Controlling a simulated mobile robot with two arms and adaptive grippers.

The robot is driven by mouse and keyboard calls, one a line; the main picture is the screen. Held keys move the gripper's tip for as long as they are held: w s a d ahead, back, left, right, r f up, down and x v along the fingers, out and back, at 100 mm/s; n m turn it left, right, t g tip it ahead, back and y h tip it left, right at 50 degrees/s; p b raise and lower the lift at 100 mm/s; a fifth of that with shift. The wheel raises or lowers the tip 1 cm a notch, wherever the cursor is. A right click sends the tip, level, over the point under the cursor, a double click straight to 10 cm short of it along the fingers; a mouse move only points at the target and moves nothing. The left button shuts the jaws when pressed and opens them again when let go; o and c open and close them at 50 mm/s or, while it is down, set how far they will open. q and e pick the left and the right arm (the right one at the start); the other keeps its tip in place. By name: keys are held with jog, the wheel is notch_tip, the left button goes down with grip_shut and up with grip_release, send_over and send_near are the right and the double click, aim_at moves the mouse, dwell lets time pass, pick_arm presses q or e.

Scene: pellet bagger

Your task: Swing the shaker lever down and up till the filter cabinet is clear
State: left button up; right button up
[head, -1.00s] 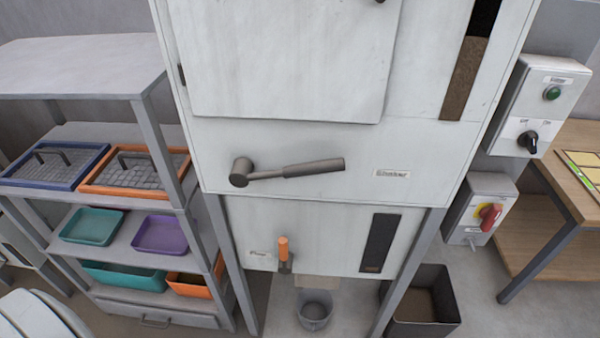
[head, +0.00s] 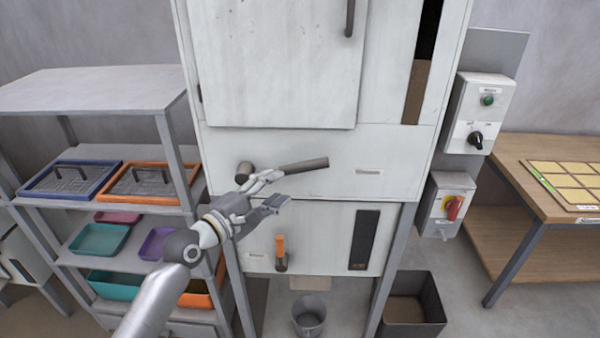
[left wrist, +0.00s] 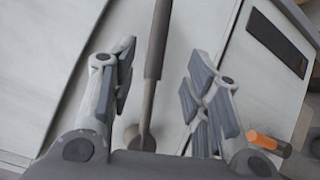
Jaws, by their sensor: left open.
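The shaker lever (head: 305,165) is a dark bar on the front of the pale filter cabinet (head: 400,150). It points right and slightly up from its round pivot. My left gripper (head: 280,187) is open in front of the lever and hides part of its shaft. In the left wrist view, the lever (left wrist: 158,45) runs between the spread fingers of the gripper (left wrist: 164,65), which are not closed on it. A tall window (head: 418,90) on the cabinet is brown below and black above. My right gripper is not in view.
Below the lever are an orange-handled slide (head: 280,250), a dark window (head: 364,240) and a bucket (head: 309,315). A shelf with trays (head: 100,240) stands left. Switch boxes (head: 478,110) and a wooden table (head: 535,165) are at right.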

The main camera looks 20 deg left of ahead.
aim_at(300, 169)
pick_arm(q)
jog(key=p+x, duration=0.1)
jog(key=x, duration=0.4)
jog(key=p+x, duration=0.1)
jog(key=x, duration=0.4)
jog(key=shift+r, duration=0.2)
jog(key=shift+w+d+f, duration=0.1)
jog(key=shift+w+d, duration=0.05)
jog(key=shift+w, duration=0.4)
jog(key=shift+c, duration=0.4)
grip_shut()
